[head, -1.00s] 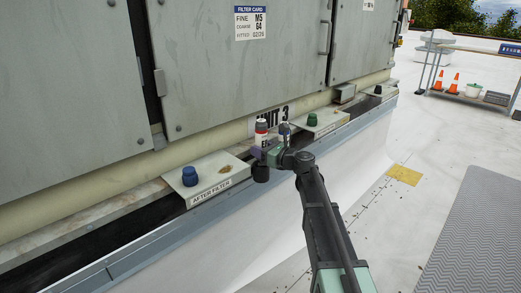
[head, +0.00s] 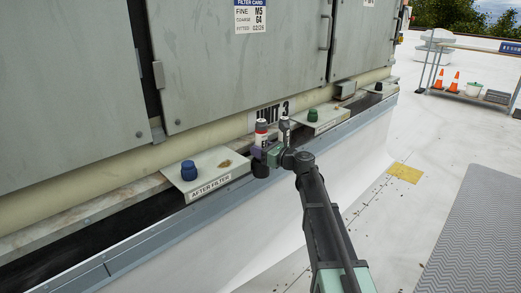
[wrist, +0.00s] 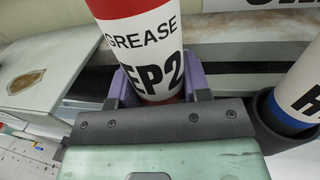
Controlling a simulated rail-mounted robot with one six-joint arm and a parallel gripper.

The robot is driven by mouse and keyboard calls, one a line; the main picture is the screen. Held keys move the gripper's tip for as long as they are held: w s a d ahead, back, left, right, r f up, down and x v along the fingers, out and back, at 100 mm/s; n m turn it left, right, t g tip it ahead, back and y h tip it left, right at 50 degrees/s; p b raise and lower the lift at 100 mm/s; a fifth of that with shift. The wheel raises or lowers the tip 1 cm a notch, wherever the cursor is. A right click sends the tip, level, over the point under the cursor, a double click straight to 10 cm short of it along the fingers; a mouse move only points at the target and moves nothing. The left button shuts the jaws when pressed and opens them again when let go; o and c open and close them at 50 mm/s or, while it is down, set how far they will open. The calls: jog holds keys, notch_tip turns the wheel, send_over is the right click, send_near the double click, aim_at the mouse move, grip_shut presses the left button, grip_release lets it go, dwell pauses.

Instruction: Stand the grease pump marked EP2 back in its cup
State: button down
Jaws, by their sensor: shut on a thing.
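The EP2 grease pump (wrist: 145,42) is a white cylinder with a red upper band, and its lettering reads GREASE EP2. In the head view the pump (head: 261,130) stands about upright in front of the unit. My gripper (head: 257,151) is shut on it, with purple fingers on both sides low on its body. The pump's lower end is hidden behind the gripper. Below the gripper is a black round part (head: 261,170); I cannot tell whether it is a cup. No empty cup is clear in the wrist view.
A second white pump with a blue band (wrist: 300,85) stands in a dark cup (wrist: 265,112) close right of my gripper. A green knob (head: 313,115) is on a shelf to the right.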

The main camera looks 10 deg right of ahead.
jog(key=shift+f, duration=0.1)
dwell(0.5)
jog(key=shift+f+b, duration=1)
jog(key=shift+b, duration=0.15)
jog(key=c, duration=0.5)
grip_release()
